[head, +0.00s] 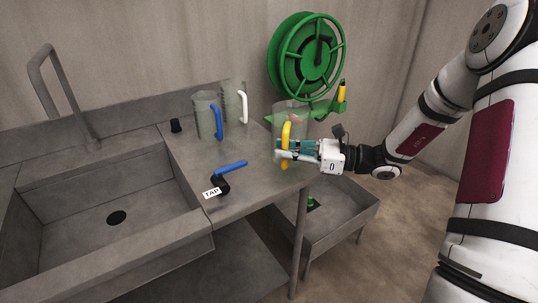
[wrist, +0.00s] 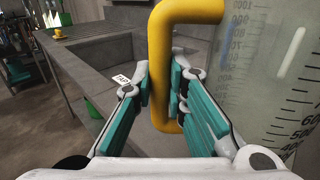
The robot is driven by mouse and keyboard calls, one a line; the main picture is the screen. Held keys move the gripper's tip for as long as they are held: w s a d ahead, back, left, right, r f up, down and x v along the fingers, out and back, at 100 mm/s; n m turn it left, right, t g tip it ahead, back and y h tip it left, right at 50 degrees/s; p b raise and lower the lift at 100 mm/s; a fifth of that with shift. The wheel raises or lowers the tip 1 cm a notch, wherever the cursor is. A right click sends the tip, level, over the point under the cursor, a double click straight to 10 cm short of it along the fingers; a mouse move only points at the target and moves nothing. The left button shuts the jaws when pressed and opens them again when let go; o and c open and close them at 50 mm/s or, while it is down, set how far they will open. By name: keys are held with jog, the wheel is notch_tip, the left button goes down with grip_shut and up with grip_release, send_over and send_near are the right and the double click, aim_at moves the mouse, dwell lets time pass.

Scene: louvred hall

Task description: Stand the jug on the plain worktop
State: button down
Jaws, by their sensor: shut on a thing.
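A clear jug with a yellow handle (head: 287,146) is held upright at the right end of the grey worktop (head: 245,195). My gripper (head: 291,150) is shut on the yellow handle. In the wrist view my gripper's fingers (wrist: 163,100) close around the handle (wrist: 158,60), and the jug's clear wall (wrist: 270,80) with its printed scale fills the right side. I cannot tell whether the jug's base touches the worktop.
A blue-handled jug (head: 207,117) and a white-handled jug (head: 235,103) stand at the back of the worktop. A blue-levered tap (head: 230,168) is at the front, beside the sink (head: 110,200). A green hose reel (head: 305,55) hangs behind. A lower grey trough (head: 335,215) lies right.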

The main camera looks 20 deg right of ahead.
jog(key=shift+w+a+f+b, duration=0.1)
jog(key=shift+w+a+f, duration=0.45)
jog(key=shift+w, duration=0.4)
jog(key=shift+w+a+f+b, duration=0.15)
jog(key=shift+w+a+f, duration=0.2)
jog(key=shift+w+f, duration=0.5)
jog(key=shift+w+a+f+b, duration=0.1)
jog(key=shift+w+a+f, duration=0.45)
jog(key=shift+w, duration=0.45)
jog(key=shift+d+f, duration=0.15)
jog(key=c, duration=1.6)
grip_release()
